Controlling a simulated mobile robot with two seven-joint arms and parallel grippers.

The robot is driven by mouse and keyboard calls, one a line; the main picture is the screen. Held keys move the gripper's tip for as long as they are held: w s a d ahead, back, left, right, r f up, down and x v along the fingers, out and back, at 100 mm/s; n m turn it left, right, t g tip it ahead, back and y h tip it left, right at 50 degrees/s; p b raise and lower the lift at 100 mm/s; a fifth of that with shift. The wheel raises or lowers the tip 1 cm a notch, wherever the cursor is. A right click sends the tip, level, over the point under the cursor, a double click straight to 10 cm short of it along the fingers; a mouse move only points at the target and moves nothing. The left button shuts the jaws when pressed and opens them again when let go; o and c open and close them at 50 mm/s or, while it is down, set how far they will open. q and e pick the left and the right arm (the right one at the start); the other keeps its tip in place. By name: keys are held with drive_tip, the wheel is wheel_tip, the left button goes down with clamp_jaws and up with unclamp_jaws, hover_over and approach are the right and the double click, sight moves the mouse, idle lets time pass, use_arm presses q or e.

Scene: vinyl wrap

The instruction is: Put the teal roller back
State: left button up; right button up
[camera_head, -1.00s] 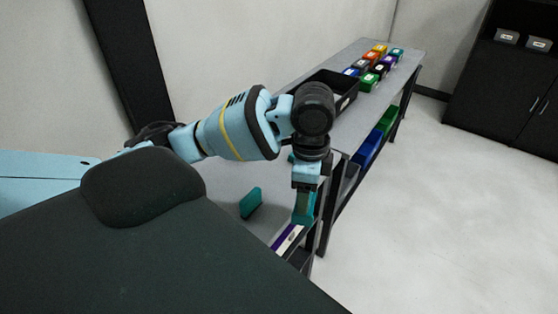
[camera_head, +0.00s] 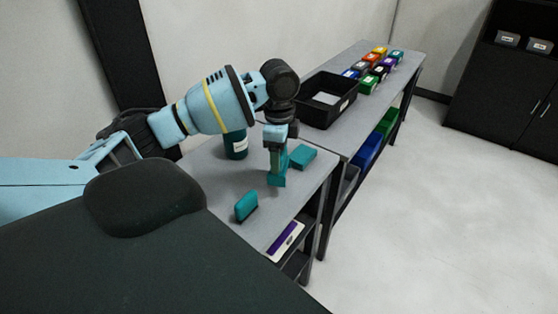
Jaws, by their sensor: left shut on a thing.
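My left gripper (camera_head: 275,152) is shut on a teal piece, which I take for the teal roller (camera_head: 277,180); it hangs upright below the fingers over the grey table (camera_head: 215,180). I cannot tell whether its lower end touches the tabletop. A teal block with a dark lower edge (camera_head: 246,206) stands on the table to the left of and nearer than the gripper. A flat teal block (camera_head: 302,156) lies just right of and behind the gripper. My right gripper is not in view.
A dark teal labelled cylinder (camera_head: 236,148) stands behind my forearm. A black bin (camera_head: 318,112) and several coloured boxes (camera_head: 370,84) stand on the farther bench. The floor at right is clear.

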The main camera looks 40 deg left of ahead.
use_arm(q)
drive_tip(key=shift+w+a, duration=0.3)
drive_tip(key=shift+a, duration=0.3)
drive_tip(key=shift+d+f, duration=0.1)
drive_tip(key=shift+f, duration=1.65)
drive_tip(key=shift+f, duration=0.1)
drive_tip(key=shift+s+f, duration=0.1)
drive_tip(key=shift+f, duration=0.2)
drive_tip(key=shift+s+f, duration=0.1)
drive_tip(key=shift+f, duration=0.3)
drive_tip(key=shift+c, duration=1.2)
drive_tip(key=o, duration=1.1)
drive_tip(key=shift+f, duration=0.1)
wheel_tip(320, 180, up, 14)
drive_tip(key=shift+f+p, duration=0.1)
drive_tip(key=shift+p, duration=0.2)
